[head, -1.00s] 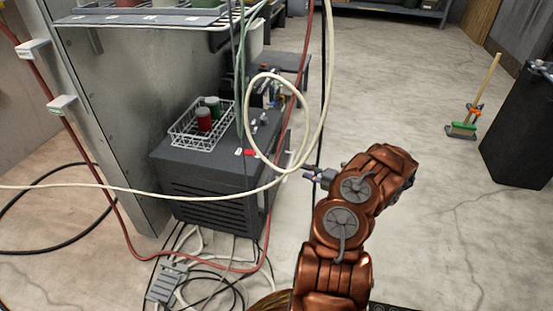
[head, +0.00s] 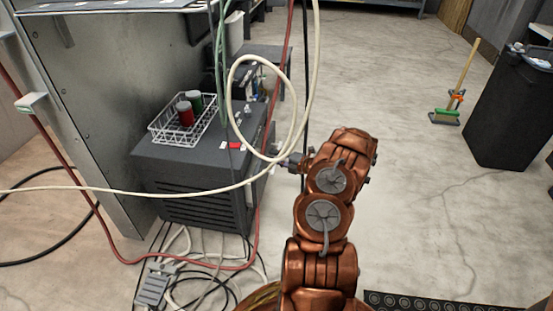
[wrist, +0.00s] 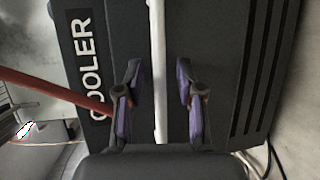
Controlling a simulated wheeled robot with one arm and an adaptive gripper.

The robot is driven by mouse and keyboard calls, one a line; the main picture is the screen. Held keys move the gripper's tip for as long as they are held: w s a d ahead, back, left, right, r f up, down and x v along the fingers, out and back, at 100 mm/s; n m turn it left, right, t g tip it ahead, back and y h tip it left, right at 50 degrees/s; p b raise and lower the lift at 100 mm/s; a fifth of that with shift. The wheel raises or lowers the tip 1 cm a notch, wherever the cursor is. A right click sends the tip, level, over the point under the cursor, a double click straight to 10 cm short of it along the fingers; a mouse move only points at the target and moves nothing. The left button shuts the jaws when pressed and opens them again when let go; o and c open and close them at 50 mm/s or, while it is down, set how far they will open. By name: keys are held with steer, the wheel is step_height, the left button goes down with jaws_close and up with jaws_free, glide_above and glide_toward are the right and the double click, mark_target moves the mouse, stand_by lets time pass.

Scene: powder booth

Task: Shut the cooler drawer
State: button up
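The cooler (head: 190,165) is a dark grey box with slatted vents, standing on the floor left of my arm. In the wrist view its dark face (wrist: 215,60) fills the middle, with a sideways white COOLER label (wrist: 84,60) at left and vent slots at right. Which part is the drawer, and how far it stands out, I cannot tell. My gripper (head: 285,161) is just right of the cooler, partly behind my wrist in the head view.
A white wire basket (head: 160,133) with red and green cans sits on the cooler. A looped cream hose (head: 233,75) and a red hose (head: 115,240) hang across it. Cables and a power strip (head: 153,287) lie on the floor below. Open floor lies to the right, with a broom (head: 445,117).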

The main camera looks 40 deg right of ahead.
jaws_close()
stand_by(0.6)
